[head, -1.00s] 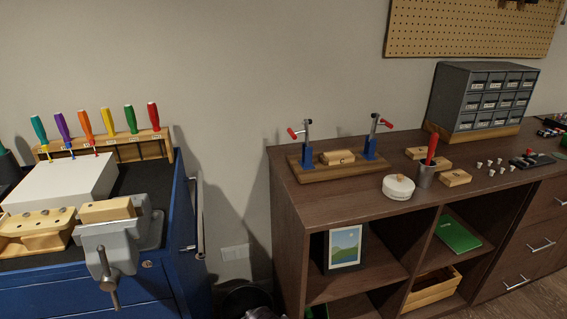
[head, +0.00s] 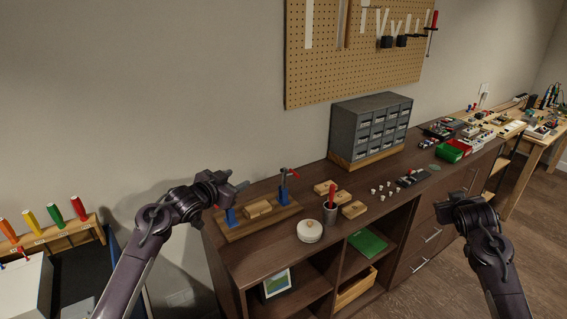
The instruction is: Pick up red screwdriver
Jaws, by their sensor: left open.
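A red-handled screwdriver (head: 78,208) stands upright at the right end of the wooden rack (head: 60,238) on the far left. Another red-handled tool (head: 332,192) leans in a metal cup (head: 329,213) on the brown cabinet; its lower part is hidden, so I cannot tell its kind. My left gripper (head: 241,186) is open and empty, in front of the clamp jig at the cabinet's left end, apart from both red handles. My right gripper (head: 441,208) is in front of the cabinet's right part; its finger gap is not clear.
Green, yellow and orange screwdrivers (head: 31,218) share the rack. On the cabinet (head: 270,258) are a clamp jig (head: 262,219), a round white lidded pot (head: 310,231), wooden blocks (head: 354,209), small white pegs and a grey drawer unit (head: 365,130). Open floor lies at right.

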